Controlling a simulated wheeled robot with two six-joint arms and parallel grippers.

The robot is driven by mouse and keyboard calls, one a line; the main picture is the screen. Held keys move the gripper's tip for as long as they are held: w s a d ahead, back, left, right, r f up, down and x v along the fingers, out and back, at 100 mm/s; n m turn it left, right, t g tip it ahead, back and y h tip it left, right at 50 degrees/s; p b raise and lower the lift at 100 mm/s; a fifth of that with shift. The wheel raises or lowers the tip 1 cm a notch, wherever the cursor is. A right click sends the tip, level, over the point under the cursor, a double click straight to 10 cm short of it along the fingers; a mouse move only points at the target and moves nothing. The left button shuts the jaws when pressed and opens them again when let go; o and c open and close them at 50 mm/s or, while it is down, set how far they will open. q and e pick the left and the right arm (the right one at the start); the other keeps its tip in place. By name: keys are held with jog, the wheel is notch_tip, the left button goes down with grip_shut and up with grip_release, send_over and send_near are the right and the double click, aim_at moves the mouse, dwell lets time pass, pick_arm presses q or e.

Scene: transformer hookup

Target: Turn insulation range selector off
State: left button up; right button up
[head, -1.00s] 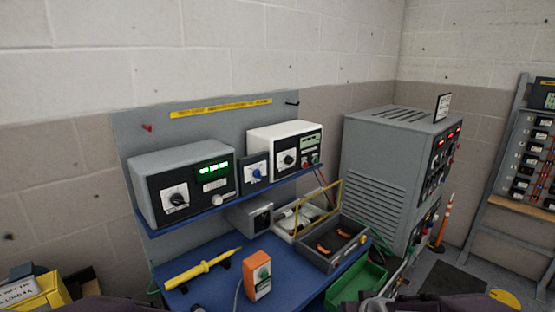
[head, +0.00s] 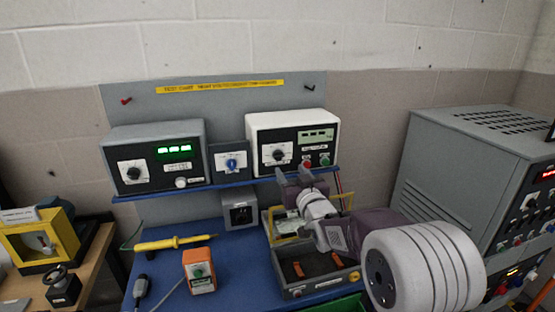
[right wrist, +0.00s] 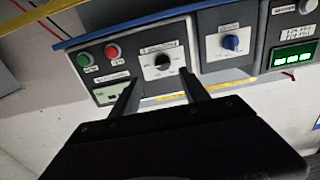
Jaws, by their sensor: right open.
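The white tester box (head: 292,143) stands at the right end of the blue shelf and has a black round selector knob (head: 278,155) on a white dial. The knob also shows in the right wrist view (right wrist: 162,61), which is upside down. The labels are too small to read surely, but this looks like the insulation range selector. My right gripper (head: 296,174) is open and empty, just below and in front of this panel. In the right wrist view its fingertips (right wrist: 158,84) point at the panel, with the knob beyond the gap between them. My left gripper is out of view.
On the same shelf are a small blue-knob unit (head: 231,161) and a grey box (head: 155,157) with a green display. Red and green buttons (right wrist: 98,56) sit beside the selector. Below are a yellow probe (head: 175,243), an orange meter (head: 199,270) and an open grey tray (head: 325,284).

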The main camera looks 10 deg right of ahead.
aim_at(280, 159)
jog(key=w+p, duration=0.1)
jog(key=w, duration=0.2)
jog(key=w+p, duration=0.1)
jog(key=w, duration=0.4)
jog(key=shift+w+a+p, duration=0.35)
jog(key=shift+a+p, duration=0.05)
jog(key=shift+w+a, duration=0.15)
jog(key=shift+w, duration=0.05)
jog(key=shift+s, duration=0.1)
jog(key=shift+c, duration=0.5)
grip_shut()
